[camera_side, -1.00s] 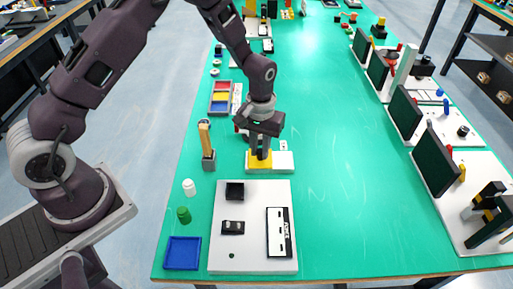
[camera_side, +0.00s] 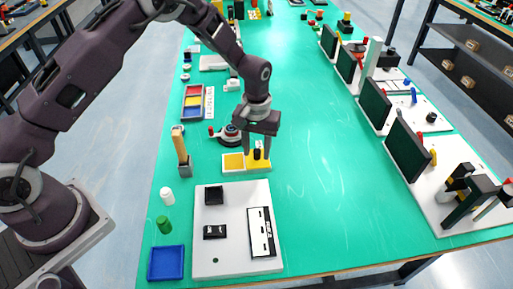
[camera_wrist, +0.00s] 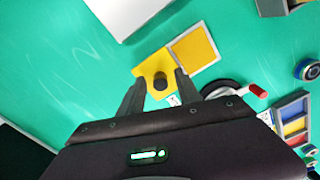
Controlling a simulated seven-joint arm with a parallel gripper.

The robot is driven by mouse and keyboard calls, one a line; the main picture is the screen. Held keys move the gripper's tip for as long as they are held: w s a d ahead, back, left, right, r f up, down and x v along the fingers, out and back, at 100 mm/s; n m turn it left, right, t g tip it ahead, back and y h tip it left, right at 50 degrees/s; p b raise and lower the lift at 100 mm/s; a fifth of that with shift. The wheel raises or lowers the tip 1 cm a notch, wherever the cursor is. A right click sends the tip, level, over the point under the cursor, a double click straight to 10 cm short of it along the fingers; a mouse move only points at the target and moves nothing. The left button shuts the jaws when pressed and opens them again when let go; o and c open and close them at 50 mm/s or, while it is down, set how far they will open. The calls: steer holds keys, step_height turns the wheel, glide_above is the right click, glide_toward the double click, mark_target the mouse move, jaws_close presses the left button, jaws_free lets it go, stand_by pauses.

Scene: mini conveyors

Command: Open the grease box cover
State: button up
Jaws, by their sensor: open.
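The grease box (camera_side: 268,166) is a low white box on the green table, below my gripper in the side view. Its yellow cover (camera_side: 257,163) with a black knob (camera_side: 257,154) sits on the right part. To the left, a yellow compartment (camera_side: 233,162) with a white rim is uncovered. In the wrist view, the cover (camera_wrist: 151,66) and knob (camera_wrist: 160,84) lie beside the yellow compartment (camera_wrist: 193,50). My gripper (camera_side: 257,148) is open, pointing down, with a finger on each side of the knob and visible gaps.
A white board (camera_side: 208,262) with black parts lies in front of the box. A brush in a grey holder (camera_side: 186,187) stands to the left. A round part with a red handle (camera_side: 231,136) and a tri-colour tray (camera_side: 193,101) lie behind.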

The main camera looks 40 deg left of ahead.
mark_target(257, 151)
step_height(257, 151, up, 7)
steer(key=shift+r, duration=0.1)
stand_by(0.3)
steer(key=s+a+r+m+t, duration=0.1)
steer(key=s+a+r, duration=0.1)
steer(key=s+r, duration=0.5)
steer(key=s+a+r+m+t, duration=0.15)
steer(key=s+r, duration=0.25)
steer(key=r, duration=0.7)
steer(key=s+a+r+m+t, duration=0.1)
steer(key=s, duration=0.8)
steer(key=s+a+r+m+t, duration=0.1)
steer(key=s+r+t, duration=0.1)
steer(key=s, duration=0.8)
steer(key=shift+s+a+r, duration=0.2)
steer(key=shift+r, duration=0.1)
